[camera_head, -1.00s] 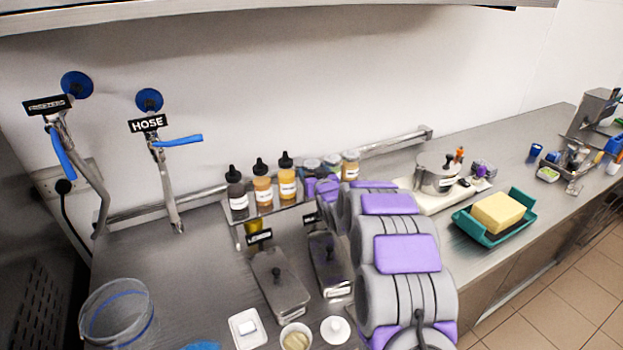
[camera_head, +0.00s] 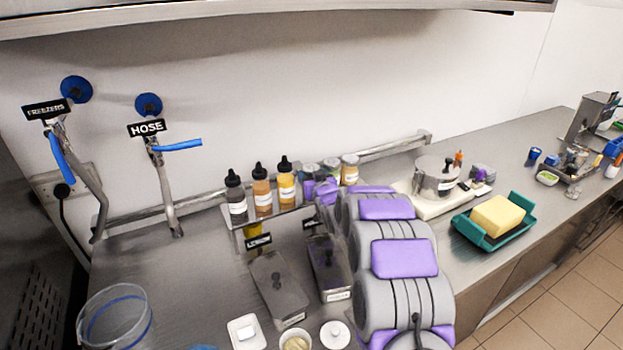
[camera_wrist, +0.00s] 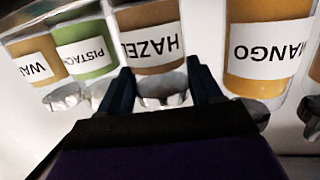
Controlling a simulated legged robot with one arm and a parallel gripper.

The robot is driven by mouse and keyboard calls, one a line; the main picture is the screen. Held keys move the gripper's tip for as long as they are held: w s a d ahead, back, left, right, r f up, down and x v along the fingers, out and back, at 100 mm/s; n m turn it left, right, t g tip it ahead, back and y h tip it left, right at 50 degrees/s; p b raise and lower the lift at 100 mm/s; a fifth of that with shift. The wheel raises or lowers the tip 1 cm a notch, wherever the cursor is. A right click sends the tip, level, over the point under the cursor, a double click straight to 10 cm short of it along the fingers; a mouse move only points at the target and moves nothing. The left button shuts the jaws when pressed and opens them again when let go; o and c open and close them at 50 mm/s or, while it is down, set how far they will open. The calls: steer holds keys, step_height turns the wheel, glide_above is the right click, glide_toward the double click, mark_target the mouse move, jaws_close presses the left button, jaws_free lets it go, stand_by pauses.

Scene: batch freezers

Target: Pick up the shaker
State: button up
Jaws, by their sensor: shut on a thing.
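The shaker is a clear jar of brown contents with a white label reading "HAZEL..." (camera_wrist: 150,42), shown upside down in the wrist view. Its silver cap lies at the lower end. My gripper (camera_wrist: 163,85) has one dark finger on each side of this shaker and is shut on it. In the head view my purple and grey arm reaches to the back shelf, with my gripper (camera_head: 318,190) among the shakers. There the held shaker is largely hidden and hard to tell from its neighbours. I cannot tell whether it is clear of the shelf.
A green pistachio shaker (camera_wrist: 84,50) and a walnut-coloured one (camera_wrist: 38,58) stand close on one side, a mango container (camera_wrist: 265,45) on the other. Squeeze bottles (camera_head: 262,190) stand left on the shelf. Lidded metal pans (camera_head: 280,290) lie below. A teal tray (camera_head: 520,230) is at right.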

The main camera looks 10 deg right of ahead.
mark_target(312, 170)
step_height(312, 170, up, 4)
steer(key=shift+f+p, duration=0.2)
steer(key=shift+p, duration=0.4)
steer(key=shift+s+r, duration=0.15)
steer(key=shift+s, duration=0.1)
steer(key=a+f+p+v, duration=0.1)
steer(key=a+p+v, duration=0.1)
steer(key=v, duration=1.3)
steer(key=shift+s+d+f, duration=0.2)
steer(key=shift+s, duration=0.2)
